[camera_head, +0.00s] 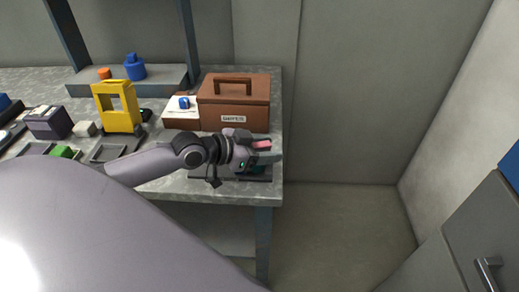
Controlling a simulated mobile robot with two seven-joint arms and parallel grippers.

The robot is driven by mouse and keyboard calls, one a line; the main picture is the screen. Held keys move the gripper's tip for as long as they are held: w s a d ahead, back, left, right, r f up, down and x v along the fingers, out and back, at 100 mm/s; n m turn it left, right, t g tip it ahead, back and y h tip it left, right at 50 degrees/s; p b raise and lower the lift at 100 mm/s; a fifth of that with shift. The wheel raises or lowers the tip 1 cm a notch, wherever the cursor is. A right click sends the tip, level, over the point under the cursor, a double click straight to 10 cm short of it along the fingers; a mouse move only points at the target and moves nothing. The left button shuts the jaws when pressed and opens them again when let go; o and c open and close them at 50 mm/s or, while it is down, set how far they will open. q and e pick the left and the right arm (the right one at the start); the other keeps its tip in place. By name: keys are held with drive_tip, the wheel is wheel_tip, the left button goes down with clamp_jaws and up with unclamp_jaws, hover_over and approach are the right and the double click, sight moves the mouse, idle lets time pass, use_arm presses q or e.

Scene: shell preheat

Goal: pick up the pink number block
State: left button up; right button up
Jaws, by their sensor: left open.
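A small pink piece, which looks like the pink number block (263,144), shows at the right end of the workbench, partly hidden by my gripper. My left gripper (268,151) comes in from the left, and its open fingers are right at the pink piece. I cannot tell whether they touch it. My right gripper is not in view.
A brown box (233,104) with a handle stands just behind the gripper. A dark tray (262,179) with something green lies below the hand. A yellow frame (118,107) and several small items fill the bench's left. A grey cabinet (490,235) stands at right.

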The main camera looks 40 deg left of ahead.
use_arm(q)
clamp_jaws()
